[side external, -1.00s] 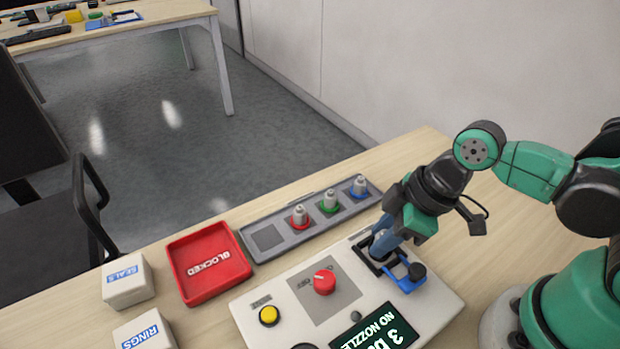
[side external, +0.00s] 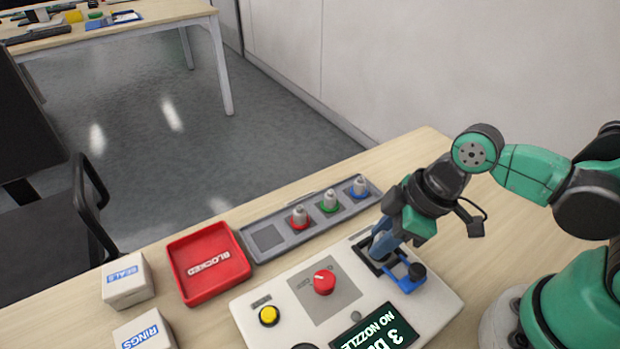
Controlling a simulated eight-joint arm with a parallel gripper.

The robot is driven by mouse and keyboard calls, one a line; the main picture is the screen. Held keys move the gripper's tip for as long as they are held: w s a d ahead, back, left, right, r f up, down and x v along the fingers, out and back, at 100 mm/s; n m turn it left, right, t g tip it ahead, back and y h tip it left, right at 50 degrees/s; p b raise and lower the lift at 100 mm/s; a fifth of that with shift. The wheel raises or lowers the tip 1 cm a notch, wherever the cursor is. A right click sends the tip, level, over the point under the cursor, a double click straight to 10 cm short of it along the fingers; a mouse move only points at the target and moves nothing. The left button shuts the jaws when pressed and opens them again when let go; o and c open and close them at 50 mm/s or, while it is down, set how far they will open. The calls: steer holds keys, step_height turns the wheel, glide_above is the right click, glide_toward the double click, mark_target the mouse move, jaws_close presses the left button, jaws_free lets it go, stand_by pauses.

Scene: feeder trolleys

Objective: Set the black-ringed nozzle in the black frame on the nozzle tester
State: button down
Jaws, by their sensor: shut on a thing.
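The nozzle tester (side external: 252,312) is a white box on the wooden table. The black frame (side external: 367,262) is at its right back part, with a blue clamp piece (side external: 408,284) and a black knob beside it. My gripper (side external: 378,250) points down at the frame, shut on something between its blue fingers. The fingers hide most of the held thing, so its ring colour and whether it touches the frame cannot be told. The tester's display (side external: 375,330) shows "NO NOZZLE" and a 3.
A grey tray (side external: 290,240) behind the tester holds red-, green- and blue-ringed nozzles; its left place is empty. A red tray (side external: 205,290) marked BLOCKED is empty. White boxes, SEALS (side external: 127,292) and RINGS (side external: 148,338), stand left.

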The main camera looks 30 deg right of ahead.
steer(key=shift+f, duration=0.2)
steer(key=c, duration=0.5)
jaws_free()
steer(key=shift+c, duration=0.2)
steer(key=shift+r, duration=0.15)
steer(key=shift+v, duration=2.65)
steer(key=shift+d, duration=0.1)
